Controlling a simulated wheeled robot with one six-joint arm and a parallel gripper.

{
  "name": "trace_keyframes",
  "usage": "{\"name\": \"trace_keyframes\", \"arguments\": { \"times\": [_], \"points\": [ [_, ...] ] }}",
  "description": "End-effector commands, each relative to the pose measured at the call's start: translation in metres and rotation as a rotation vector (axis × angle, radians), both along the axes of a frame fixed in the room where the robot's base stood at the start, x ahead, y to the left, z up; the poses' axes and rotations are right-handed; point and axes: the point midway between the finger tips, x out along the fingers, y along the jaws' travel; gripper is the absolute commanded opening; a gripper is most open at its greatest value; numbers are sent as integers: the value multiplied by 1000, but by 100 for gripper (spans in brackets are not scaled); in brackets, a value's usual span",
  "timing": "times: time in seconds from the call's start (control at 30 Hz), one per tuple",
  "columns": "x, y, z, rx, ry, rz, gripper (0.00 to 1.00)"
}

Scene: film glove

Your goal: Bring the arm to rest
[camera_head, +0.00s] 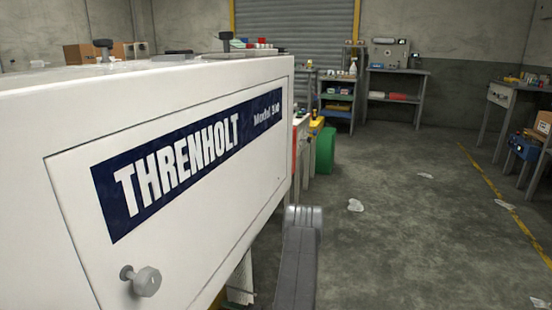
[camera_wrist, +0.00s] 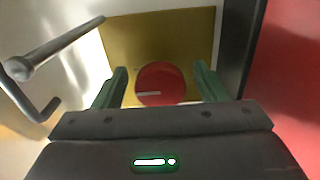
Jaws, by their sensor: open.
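In the wrist view my gripper (camera_wrist: 162,76) is open, with one green finger on each side of a red round knob (camera_wrist: 161,78). The knob has a pale mark line and sits on a yellow plate (camera_wrist: 196,30). A gap shows between each finger and the knob, and nothing is held. How far the fingertips are from the plate I cannot tell. In the head view my grey arm link stands at the lower middle, close by the white THRENHOLT machine (camera_head: 190,240). The gripper itself is out of that view.
A bent metal handle (camera_wrist: 62,46) lies left of the plate, and a red surface (camera_wrist: 290,70) fills the right. In the head view a green bin (camera_head: 325,150) and shelves (camera_head: 337,104) stand beyond the machine. The grey floor (camera_head: 400,240) at right is open, with scattered scraps.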

Motion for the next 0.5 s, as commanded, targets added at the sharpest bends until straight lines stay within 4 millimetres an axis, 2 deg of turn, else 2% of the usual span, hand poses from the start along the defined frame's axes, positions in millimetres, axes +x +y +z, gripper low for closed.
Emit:
{"name": "trace_keyframes", "arguments": {
  "times": [0.17,0.5],
  "points": [
    [-3,-11,1,0,1,-3,66],
    [-23,-65,1,1,2,-5,66]
  ]
}}
